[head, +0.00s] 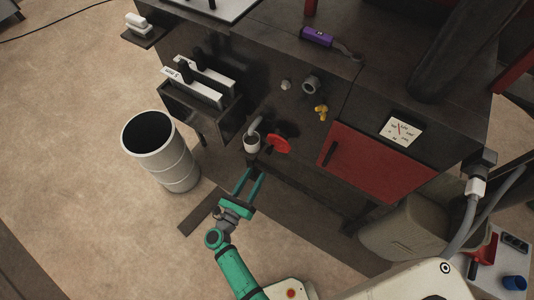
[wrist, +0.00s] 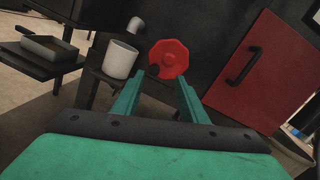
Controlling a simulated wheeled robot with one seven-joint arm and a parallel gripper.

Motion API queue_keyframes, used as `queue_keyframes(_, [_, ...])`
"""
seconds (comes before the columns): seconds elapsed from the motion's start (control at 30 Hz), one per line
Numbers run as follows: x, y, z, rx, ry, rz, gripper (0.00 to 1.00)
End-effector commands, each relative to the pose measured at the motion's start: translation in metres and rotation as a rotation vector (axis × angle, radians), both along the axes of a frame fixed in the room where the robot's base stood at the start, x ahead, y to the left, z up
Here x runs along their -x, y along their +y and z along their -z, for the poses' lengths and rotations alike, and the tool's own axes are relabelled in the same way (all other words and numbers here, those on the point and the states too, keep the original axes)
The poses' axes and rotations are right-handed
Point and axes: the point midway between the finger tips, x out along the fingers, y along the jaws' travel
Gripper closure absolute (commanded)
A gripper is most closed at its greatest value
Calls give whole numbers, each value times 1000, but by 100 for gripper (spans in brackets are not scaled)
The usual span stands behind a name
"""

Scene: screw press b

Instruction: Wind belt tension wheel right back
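A red eight-sided wheel (head: 278,144) is on the front of the dark machine, the only red wheel I see there. In the wrist view the wheel (wrist: 172,57) faces me just beyond the fingers, with a small dark knob at its lower left. My gripper (head: 256,172) is in front of and below the wheel in the head view. In the wrist view my gripper (wrist: 159,84) has its two green fingers spread apart with nothing between them. The fingertips appear short of the wheel; the exact gap is hard to tell.
A pale cup (head: 252,144) under a grey pipe is close left of the wheel. A red door (head: 377,163) with a dark handle is to the right. A yellow valve (head: 321,112) and a dial (head: 401,130) are above. A grey barrel (head: 162,152) stands on the floor at left.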

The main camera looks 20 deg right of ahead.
Motion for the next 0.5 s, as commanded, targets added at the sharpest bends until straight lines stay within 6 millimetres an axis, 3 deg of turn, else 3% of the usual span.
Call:
queue_keyframes(0.1, [-15, -1, 10, -100, -61, 48, 61])
queue_keyframes(0.27, [-22, -4, 17, -154, -93, 76, 61])
queue_keyframes(0.5, [-40, -27, 16, -158, -98, 78, 61])
